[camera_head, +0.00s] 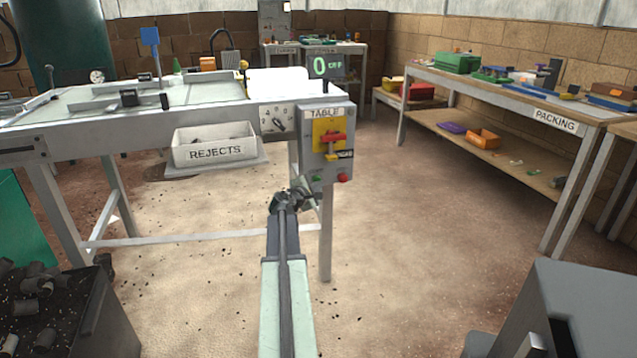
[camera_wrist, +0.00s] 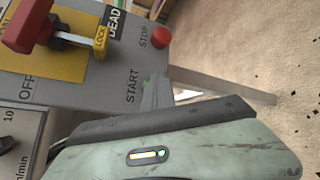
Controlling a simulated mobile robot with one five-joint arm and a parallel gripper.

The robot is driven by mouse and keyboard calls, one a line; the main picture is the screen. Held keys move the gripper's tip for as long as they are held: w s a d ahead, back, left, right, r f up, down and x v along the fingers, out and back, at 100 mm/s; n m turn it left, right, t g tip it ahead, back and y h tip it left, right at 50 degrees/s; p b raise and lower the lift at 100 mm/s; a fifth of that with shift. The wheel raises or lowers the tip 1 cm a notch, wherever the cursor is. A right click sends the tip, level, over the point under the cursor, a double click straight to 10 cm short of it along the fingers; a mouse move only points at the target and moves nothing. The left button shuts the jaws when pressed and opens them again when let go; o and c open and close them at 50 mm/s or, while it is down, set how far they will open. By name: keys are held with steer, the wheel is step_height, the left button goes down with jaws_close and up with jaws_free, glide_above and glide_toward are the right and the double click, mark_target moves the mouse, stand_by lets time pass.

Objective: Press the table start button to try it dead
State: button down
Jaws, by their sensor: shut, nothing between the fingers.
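The grey control box marked TABLE (camera_head: 312,150) hangs at the table's right front corner. Its green start button (camera_head: 316,179) is low on the left, beside the red stop button (camera_head: 342,178). In the wrist view the stop button (camera_wrist: 161,38) is clear, while the start button is mostly hidden behind my fingertips. My gripper (camera_head: 308,188) is shut and empty, its tips at the start button; I cannot tell whether they touch it. A red switch handle (camera_wrist: 27,25) on a yellow plate has a yellow LOCK tag (camera_wrist: 101,42) by it, next to a DEAD label (camera_wrist: 117,22).
A REJECTS bin (camera_head: 215,151) and a dial panel (camera_head: 278,121) sit left of the box. A display (camera_head: 328,66) on the table reads 0 and OFF. The PACKING bench (camera_head: 500,97) stands at right. The floor between is open, with scattered dark bits.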

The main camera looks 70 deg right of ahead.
steer(key=shift+s+a, duration=0.4)
steer(key=shift+a, duration=0.15)
steer(key=shift+s, duration=0.1)
steer(key=s+a, duration=0.1)
steer(key=a, duration=0.1)
steer(key=s+a, duration=0.1)
steer(key=s, duration=0.1)
steer(key=shift+a, duration=0.4)
stand_by(0.5)
